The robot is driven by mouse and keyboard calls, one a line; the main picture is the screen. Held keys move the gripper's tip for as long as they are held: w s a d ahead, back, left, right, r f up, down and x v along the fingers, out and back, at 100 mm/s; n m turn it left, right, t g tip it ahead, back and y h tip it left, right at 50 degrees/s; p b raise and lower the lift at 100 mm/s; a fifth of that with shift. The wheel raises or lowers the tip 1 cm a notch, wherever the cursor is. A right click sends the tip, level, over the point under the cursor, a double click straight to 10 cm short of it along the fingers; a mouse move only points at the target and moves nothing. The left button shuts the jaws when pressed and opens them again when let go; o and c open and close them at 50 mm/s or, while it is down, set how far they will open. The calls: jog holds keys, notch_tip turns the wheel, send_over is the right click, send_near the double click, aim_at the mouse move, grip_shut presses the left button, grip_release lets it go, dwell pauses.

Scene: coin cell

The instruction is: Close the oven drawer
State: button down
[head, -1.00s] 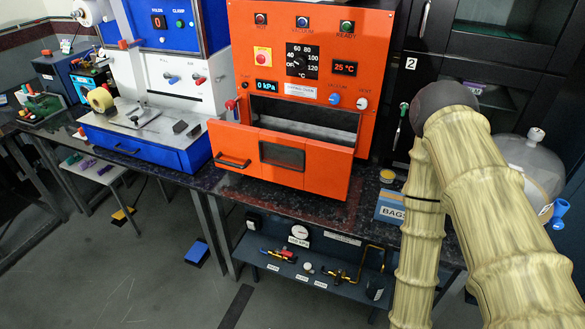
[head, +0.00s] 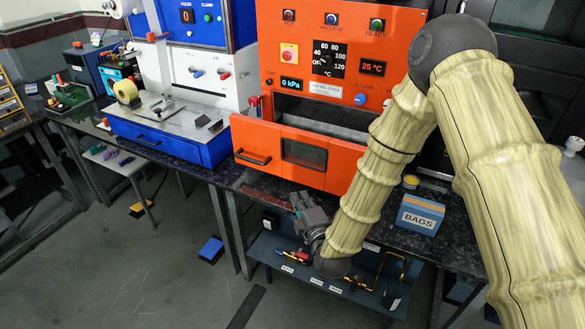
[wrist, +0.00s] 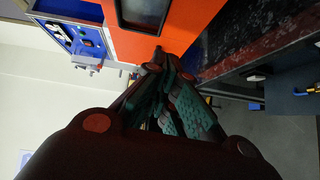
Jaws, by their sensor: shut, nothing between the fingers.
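The orange oven (head: 322,60) stands on the dark speckled counter in the head view. Its drawer (head: 285,150) is pulled out toward me, with a dark window, a black handle (head: 252,158) at the left of its front, and a gap showing above it. My gripper (head: 296,200) is below and in front of the drawer, at about the counter's front edge, pointing up and left. In the wrist view my gripper's fingers (wrist: 165,62) are shut and empty, their tips close to the orange drawer front (wrist: 183,25); I cannot tell whether they touch it.
A blue and white machine (head: 175,140) stands left of the oven. A blue BAGS box (head: 420,214) sits on the counter at right, near my arm. The floor at left is mostly clear.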

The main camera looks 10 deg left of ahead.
jog(key=a+r, duration=0.1)
jog(key=r, duration=0.1)
jog(key=p, duration=0.5)
send_near(288, 156)
jog(key=w+a, duration=0.3)
jog(key=shift+w+d+f+n, duration=0.2)
jog(key=shift+w+d+n, duration=0.15)
jog(key=shift+n, duration=0.05)
jog(key=shift+w+f, duration=0.1)
jog(key=shift+w, duration=0.1)
